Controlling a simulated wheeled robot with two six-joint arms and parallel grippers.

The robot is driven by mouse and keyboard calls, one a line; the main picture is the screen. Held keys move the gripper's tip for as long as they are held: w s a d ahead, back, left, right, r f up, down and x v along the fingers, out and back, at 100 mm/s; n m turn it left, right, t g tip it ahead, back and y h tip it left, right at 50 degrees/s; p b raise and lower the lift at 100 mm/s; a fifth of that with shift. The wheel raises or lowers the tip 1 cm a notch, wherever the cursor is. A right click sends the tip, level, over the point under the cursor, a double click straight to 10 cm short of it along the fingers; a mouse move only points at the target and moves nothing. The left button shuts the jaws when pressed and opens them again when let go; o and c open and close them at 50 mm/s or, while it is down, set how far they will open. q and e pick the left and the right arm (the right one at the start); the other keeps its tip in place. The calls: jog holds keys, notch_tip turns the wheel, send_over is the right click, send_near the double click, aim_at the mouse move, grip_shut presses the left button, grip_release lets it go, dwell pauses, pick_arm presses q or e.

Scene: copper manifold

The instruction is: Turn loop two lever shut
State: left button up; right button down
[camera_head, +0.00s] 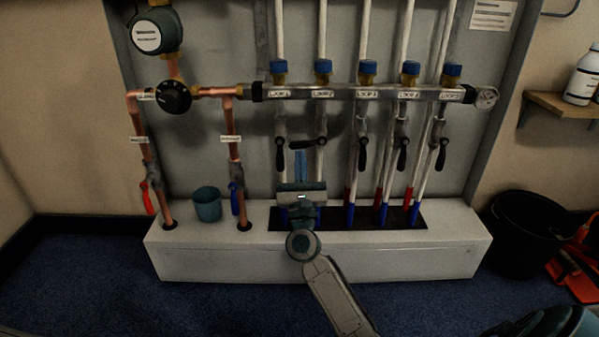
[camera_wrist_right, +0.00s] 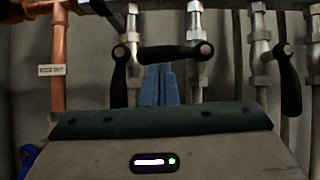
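The loop two lever (camera_head: 308,143) is a black handle lying across its pipe, pointing left. In the right wrist view it also lies level (camera_wrist_right: 175,53), with its pivot at the right end. The loop one lever (camera_head: 280,156) beside it hangs straight down. My right gripper (camera_head: 300,158) is in front of the manifold, just below the loop two lever. Its blue fingers (camera_wrist_right: 159,84) are together with nothing between them. Their tips are right under the level handle; I cannot tell whether they touch it. My left gripper is not in view.
Other black levers (camera_head: 362,154) hang down on the loops to the right. Copper pipes with a red handle (camera_head: 147,197) and a blue handle (camera_head: 235,199) stand at left, with a teal cup (camera_head: 207,205) between them on the white plinth (camera_head: 320,262). A black bucket (camera_head: 528,235) stands at right.

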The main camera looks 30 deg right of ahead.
jog(key=shift+w+a+r+m+g+h, duration=0.1)
jog(key=shift+r+m+g+h, duration=0.1)
jog(key=shift+m+h, duration=0.25)
jog(key=shift+a+r+m+g+h, duration=0.1)
jog(key=shift+m+g+h, duration=0.15)
jog(key=shift+m, duration=0.4)
jog(key=shift+d, duration=0.1)
